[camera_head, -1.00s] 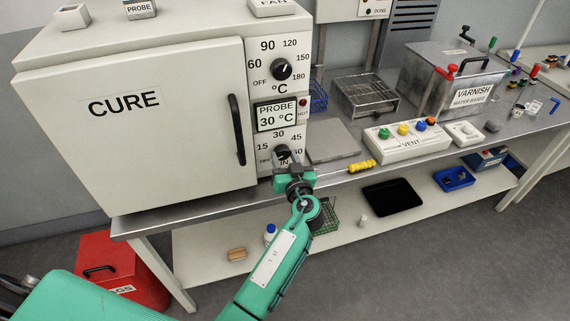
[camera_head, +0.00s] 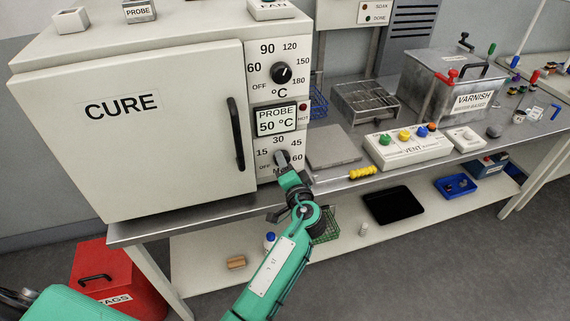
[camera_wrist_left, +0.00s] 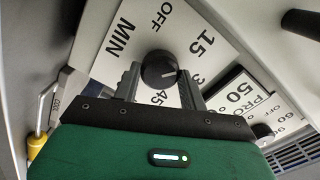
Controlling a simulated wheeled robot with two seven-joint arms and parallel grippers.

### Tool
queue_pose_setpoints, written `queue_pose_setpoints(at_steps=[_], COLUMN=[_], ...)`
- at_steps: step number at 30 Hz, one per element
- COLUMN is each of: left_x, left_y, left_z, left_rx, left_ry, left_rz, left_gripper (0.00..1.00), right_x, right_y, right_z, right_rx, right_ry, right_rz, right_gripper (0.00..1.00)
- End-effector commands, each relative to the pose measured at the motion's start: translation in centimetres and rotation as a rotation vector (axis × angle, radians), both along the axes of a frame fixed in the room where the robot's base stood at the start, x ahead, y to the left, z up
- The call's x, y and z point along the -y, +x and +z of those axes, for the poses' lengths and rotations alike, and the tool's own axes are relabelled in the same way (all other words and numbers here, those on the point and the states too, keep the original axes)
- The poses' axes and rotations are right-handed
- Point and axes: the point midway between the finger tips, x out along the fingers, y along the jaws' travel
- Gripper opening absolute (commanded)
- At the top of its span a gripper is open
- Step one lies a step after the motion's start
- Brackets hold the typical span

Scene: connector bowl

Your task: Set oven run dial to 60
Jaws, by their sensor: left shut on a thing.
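The white CURE oven (camera_head: 180,150) stands on the left of the bench. Its run dial (camera_head: 283,157) is the lower black knob, marked OFF, 15, 30, 45 and 60 MIN. My left gripper (camera_head: 284,163) is shut on this dial from the front. In the left wrist view the dial (camera_wrist_left: 158,70) sits between the two fingers of the left gripper (camera_wrist_left: 162,82); its white line points roughly toward the 30, which a finger partly covers. My right gripper is not in view.
The temperature dial (camera_head: 281,73) is above, and the probe display (camera_head: 276,119) reads 50 °C. The door handle (camera_head: 236,134) juts out left of the run dial. A grey plate (camera_head: 333,146), yellow ribbed piece (camera_head: 363,173) and VENT box (camera_head: 408,148) lie to the right.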

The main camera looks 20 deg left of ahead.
Motion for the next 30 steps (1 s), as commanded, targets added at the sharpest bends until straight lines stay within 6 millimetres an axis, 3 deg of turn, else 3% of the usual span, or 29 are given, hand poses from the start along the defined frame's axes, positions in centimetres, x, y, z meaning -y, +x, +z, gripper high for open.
queue_pose_setpoints(at_steps=[7, 18, 30], left_x=[0.0, 0.0, 0.0], left_y=[0.1, 0.1, 0.1], left_z=[0.3, 0.4, 0.4], left_rx=[-0.131, -0.327, -0.54], left_ry=[0.195, 0.488, 0.803], left_rz=[0.0, 0.0, 0.0], left_gripper=[0.2, 0.2, 0.2], right_x=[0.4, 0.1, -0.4], right_y=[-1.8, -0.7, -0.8], right_z=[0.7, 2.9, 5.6], right_rx=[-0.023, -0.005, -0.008], right_ry=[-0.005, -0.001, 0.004], right_rz=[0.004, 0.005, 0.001], right_gripper=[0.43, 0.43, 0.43])
